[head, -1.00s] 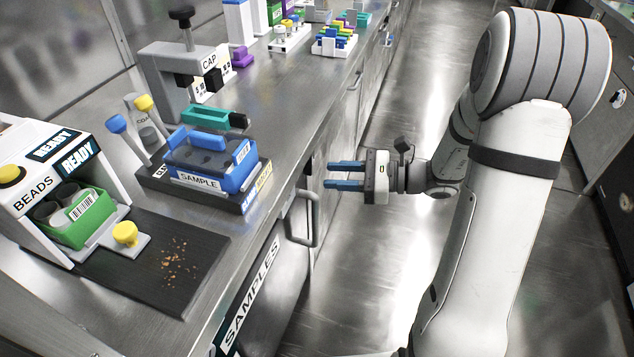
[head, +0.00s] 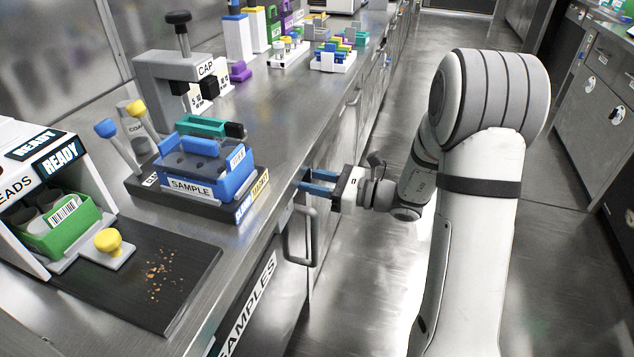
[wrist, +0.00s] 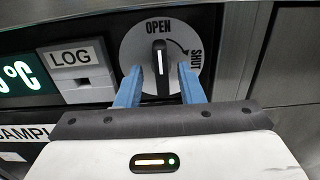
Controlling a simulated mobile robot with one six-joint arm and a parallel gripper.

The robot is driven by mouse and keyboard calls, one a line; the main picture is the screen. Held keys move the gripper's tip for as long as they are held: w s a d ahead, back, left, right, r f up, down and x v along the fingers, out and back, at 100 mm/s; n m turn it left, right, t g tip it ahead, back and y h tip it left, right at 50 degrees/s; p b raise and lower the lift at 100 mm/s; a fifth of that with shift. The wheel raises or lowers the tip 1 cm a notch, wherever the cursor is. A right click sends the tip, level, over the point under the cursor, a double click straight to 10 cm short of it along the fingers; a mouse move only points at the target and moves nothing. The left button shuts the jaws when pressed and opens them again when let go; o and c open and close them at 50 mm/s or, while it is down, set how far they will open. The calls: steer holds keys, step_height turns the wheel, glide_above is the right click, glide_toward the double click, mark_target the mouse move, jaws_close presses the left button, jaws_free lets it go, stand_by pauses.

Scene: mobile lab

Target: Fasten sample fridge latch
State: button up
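The fridge latch is a round grey dial with a black knob (wrist: 161,68), seen in the wrist view. It carries the words OPEN at the top and SHUT at the right, and its white pointer line stands upright toward OPEN. My gripper (wrist: 160,85) is open, with one blue finger on each side of the knob and a visible gap to it. In the head view my gripper (head: 318,182) is at the counter's front edge, above the handle; the dial is hidden there. The fridge front, labelled SAMPLES (head: 248,305), is below the counter.
A vertical bar handle (head: 301,236) sticks out just below my gripper. A blue SAMPLE rack (head: 205,172) stands on the counter above. A LOG panel (wrist: 78,60) and a temperature display (wrist: 20,80) are left of the dial. The aisle floor to the right is clear.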

steer(key=shift+c, duration=0.4)
jaws_close()
